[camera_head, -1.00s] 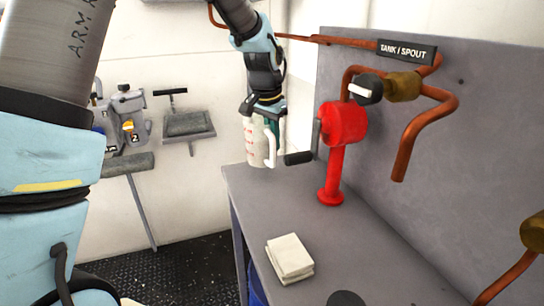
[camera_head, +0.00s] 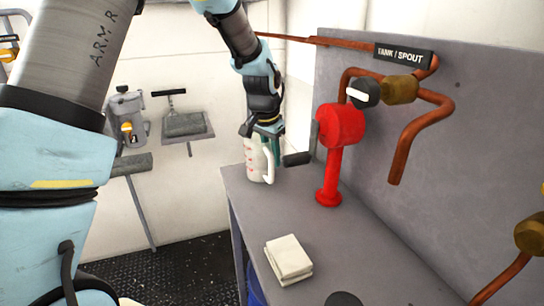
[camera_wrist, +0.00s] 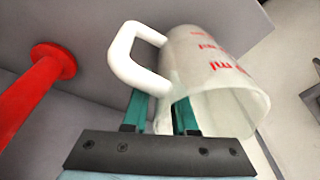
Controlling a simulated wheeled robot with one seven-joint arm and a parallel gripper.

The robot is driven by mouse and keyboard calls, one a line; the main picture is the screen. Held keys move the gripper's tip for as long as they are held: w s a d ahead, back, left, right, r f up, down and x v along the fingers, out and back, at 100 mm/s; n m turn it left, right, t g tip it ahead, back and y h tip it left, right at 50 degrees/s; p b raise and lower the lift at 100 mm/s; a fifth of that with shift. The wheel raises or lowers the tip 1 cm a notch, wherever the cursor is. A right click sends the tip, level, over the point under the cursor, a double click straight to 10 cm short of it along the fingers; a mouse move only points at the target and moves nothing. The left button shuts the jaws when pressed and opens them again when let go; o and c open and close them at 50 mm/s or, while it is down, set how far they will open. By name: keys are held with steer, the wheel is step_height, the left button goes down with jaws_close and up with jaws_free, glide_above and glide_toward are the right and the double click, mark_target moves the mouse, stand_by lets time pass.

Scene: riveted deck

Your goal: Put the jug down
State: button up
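The jug (camera_head: 255,162) is white and translucent with red markings and a white handle. In the head view it is upright at the far left corner of the grey bench (camera_head: 350,255). Its base is on or just above the bench top; I cannot tell which. My gripper (camera_head: 266,136) is above it, pointing down. In the wrist view the jug (camera_wrist: 210,65) shows its open rim, and the teal fingers of my gripper (camera_wrist: 160,115) are on either side of a white part at the handle, closed on it.
A red post with a round head (camera_head: 340,127) and a dark crank stands just right of the jug. Copper pipes (camera_head: 410,140) run along the back panel. A pale folded stack (camera_head: 288,258) lies nearer on the bench, with clear surface between.

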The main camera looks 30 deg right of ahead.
steer(key=shift+o, duration=0.7)
steer(key=shift+r, duration=0.1)
steer(key=shift+r, duration=0.15)
steer(key=b+v, duration=0.1)
steer(key=v, duration=1.1)
steer(key=w+a+f+n, duration=0.1)
steer(key=a+f+n, duration=0.15)
steer(key=a, duration=0.55)
steer(key=w+a+f+n, duration=0.2)
steer(key=a+n, duration=0.1)
steer(key=a, duration=0.6)
steer(key=s+a+f+n, duration=0.2)
steer(key=s+a, duration=0.1)
steer(key=a, duration=0.3)
steer(key=s+a+f+n+y, duration=0.1)
steer(key=s+a+f+n, duration=0.1)
steer(key=a, duration=0.5)
steer(key=s+a+f+n, duration=0.2)
steer(key=s+a+n, duration=0.1)
steer(key=a, duration=0.3)
steer(key=shift+s+a+y, duration=0.2)
steer(key=shift+s+y, duration=0.1)
steer(key=shift+y, duration=0.1)
